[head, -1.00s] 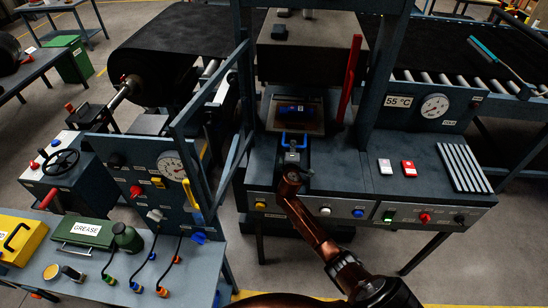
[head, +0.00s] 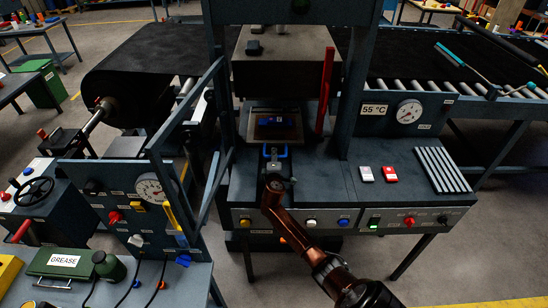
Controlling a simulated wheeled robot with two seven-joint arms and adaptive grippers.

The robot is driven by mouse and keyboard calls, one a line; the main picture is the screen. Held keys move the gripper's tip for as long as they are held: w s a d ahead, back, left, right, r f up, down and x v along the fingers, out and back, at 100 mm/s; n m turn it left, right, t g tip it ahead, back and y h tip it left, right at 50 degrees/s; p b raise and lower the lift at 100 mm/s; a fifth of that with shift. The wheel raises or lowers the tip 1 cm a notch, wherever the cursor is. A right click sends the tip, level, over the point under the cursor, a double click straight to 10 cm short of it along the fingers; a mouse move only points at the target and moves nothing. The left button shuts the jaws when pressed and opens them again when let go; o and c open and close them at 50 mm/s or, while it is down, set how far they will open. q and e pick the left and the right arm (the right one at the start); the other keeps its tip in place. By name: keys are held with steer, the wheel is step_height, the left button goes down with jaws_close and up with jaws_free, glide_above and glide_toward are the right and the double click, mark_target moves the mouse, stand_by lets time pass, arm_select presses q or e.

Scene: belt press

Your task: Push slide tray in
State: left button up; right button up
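The slide tray (head: 252,128) is a flat dark plate with a pale rim, lying in the opening of the press below the big grey block. A dark panel with a small blue mark lies on it. Its blue handle (head: 284,152) faces me at the tray's front edge. My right gripper (head: 274,163) is at the handle, its arm reaching up from the lower right. The fingers overlap the handle, and I cannot tell if they grip it or only press against it. My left gripper is out of view.
A red lever (head: 325,92) stands just right of the tray. The grey press block (head: 285,65) hangs above and behind it. A blue frame post (head: 190,125) rises on the left.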

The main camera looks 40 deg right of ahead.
steer(key=v, duration=1.2)
